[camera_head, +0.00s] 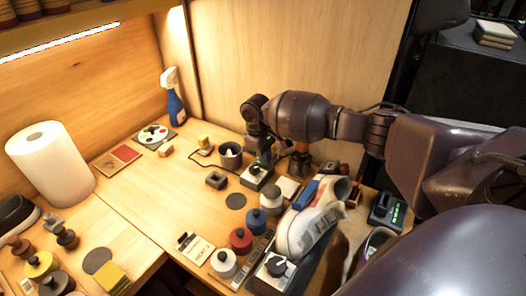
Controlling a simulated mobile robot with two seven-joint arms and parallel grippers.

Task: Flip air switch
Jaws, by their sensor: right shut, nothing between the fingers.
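My right arm reaches in from the right, and its gripper (264,158) points down at the back middle of the table. The gripper is shut with nothing held. Its tips are right above a small box with a dark part on its pale top (256,179), which looks like the air switch. The gripper partly hides the box, and I cannot tell whether they touch or how the switch is set. My left gripper is not in view.
A dark metal cup (231,155) stands just left of the gripper. A white sneaker (307,232), a black-knobbed box (278,267) and several lidded jars are in front. A blue spray bottle (175,97) and paper towel roll (51,163) stand further left.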

